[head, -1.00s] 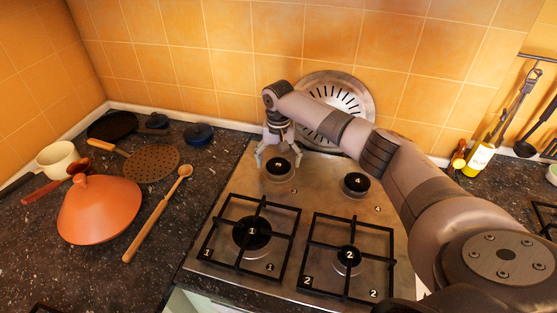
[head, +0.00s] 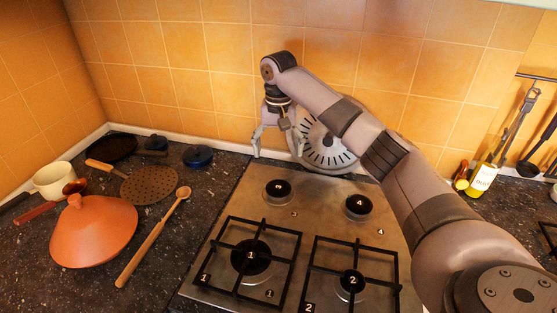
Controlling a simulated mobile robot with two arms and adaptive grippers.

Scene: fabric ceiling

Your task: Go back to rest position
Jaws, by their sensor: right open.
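My right gripper (head: 276,143) is open and empty. It points down above the back edge of the hob, behind burner 3, with its fingers spread apart. My right arm reaches in from the lower right and passes over the right side of the hob. My left gripper is not in view. The steel hob (head: 303,215) has burners numbered 1 to 4. Black grates stand over the front burners 1 and 2.
A round slotted metal disc (head: 326,152) leans on the tiled wall, partly behind my arm. On the left counter are an orange tagine lid (head: 93,232), a wooden spoon (head: 150,240), a perforated pan (head: 149,184) and a white pot (head: 54,179). A bottle (head: 483,178) stands at right.

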